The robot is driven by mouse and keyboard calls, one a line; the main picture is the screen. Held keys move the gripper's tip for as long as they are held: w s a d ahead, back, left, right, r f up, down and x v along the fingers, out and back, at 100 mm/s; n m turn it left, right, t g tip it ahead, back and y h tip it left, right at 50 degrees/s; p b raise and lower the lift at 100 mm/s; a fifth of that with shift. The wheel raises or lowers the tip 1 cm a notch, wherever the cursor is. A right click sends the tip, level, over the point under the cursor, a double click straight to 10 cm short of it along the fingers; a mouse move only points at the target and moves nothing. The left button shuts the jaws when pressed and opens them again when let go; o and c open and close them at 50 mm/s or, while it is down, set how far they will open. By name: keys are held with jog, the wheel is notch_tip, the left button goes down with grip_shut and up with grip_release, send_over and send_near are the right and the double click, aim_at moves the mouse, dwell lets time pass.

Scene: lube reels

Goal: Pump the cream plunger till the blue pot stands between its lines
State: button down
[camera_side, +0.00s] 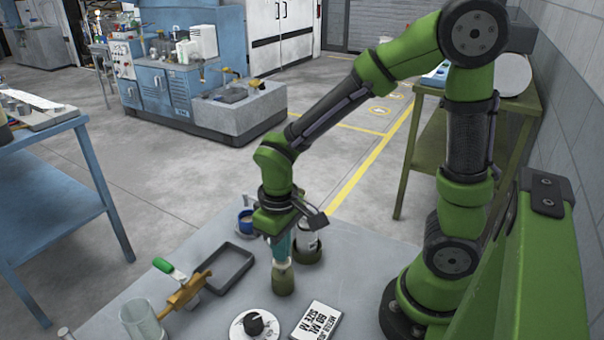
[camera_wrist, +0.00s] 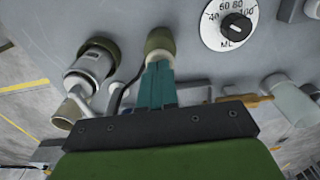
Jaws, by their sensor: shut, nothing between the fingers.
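The cream plunger (camera_side: 284,264) tops a squat olive cylinder (camera_side: 283,281) on the grey table. In the wrist view the cream piece (camera_wrist: 160,56) lies between my fingertips and the olive body (camera_wrist: 160,39). My gripper (camera_side: 281,256) points down directly over it, its teal fingers shut with nothing between them. The tips seem to touch the plunger; how far it is pressed I cannot tell. The blue pot (camera_side: 246,219) stands behind and left of my gripper, dark inside. Its lines and level are too small to read. I cannot pick it out surely in the wrist view.
A metal canister in an olive base (camera_side: 307,252) stands close behind my gripper. In front are a white dial (camera_side: 241,328) and a card reading 60 ML, SIZE M (camera_side: 317,320).

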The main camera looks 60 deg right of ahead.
jog(key=shift+f, duration=1.3)
jog(key=shift+r, duration=3.8)
jog(key=shift+a+f, duration=0.1)
jog(key=shift+f, duration=0.05)
jog(key=s+d+r+m+t+y, duration=0.2)
jog(key=s+d+r+m+t, duration=0.1)
jog(key=r+t, duration=0.4)
jog(key=shift+s+d+r+m, duration=0.2)
jog(key=shift+s+r+m, duration=0.4)
jog(key=shift+r, duration=1.2)
jog(key=shift+s, duration=0.1)
